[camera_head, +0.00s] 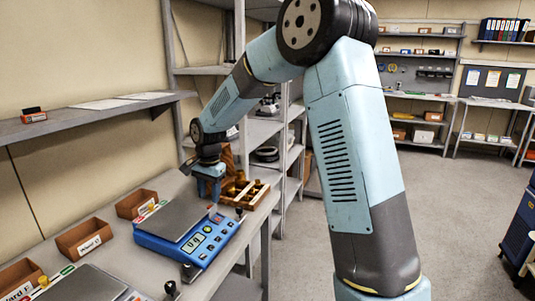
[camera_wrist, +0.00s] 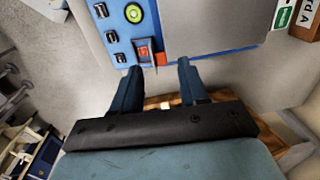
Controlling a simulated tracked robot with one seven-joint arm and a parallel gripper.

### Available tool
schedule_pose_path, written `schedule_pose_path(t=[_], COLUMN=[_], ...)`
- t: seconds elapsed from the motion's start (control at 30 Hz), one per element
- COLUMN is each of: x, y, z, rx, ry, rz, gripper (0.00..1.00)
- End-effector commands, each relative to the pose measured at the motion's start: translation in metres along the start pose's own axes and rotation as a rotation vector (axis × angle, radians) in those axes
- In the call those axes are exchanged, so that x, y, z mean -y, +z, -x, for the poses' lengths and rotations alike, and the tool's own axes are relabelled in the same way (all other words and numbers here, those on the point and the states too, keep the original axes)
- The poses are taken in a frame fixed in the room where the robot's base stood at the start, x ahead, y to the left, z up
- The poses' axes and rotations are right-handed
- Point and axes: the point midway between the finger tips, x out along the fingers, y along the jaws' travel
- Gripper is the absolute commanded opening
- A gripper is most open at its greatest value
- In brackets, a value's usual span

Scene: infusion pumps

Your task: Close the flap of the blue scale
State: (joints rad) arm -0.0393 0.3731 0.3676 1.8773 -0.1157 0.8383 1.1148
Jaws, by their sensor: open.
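The blue scale (camera_head: 208,240) stands on the bench in the head view, with a grey weighing plate and a dial on its front panel. In the wrist view its blue panel (camera_wrist: 120,25) fills the upper left, beside the grey plate. A small red-orange part (camera_wrist: 161,59), perhaps the flap, stands out at the panel's edge next to a red-marked recess (camera_wrist: 144,50). I cannot tell its angle. My gripper (camera_wrist: 159,68) is open and empty, its two fingers apart on either side of the red part. In the head view my gripper (camera_head: 209,182) is over the scale's far end.
A wooden tray (camera_head: 270,183) with brass weights lies just beyond the scale. Brown boxes (camera_head: 84,238) stand along the wall side. Another scale (camera_head: 85,286) is at the near left. A shelf (camera_head: 90,117) runs above the bench.

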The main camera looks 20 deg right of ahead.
Motion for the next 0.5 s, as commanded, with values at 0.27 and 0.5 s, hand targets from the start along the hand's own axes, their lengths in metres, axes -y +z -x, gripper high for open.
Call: schedule_pose_path(t=[0.27, 0.5], x=[0.000, 0.000], y=[0.000, 0.000], z=[0.046, 0.084], rx=[-0.002, -0.002], ry=[-0.003, -0.004], rz=[-0.001, 0.000], gripper=[0.44, 0.44])
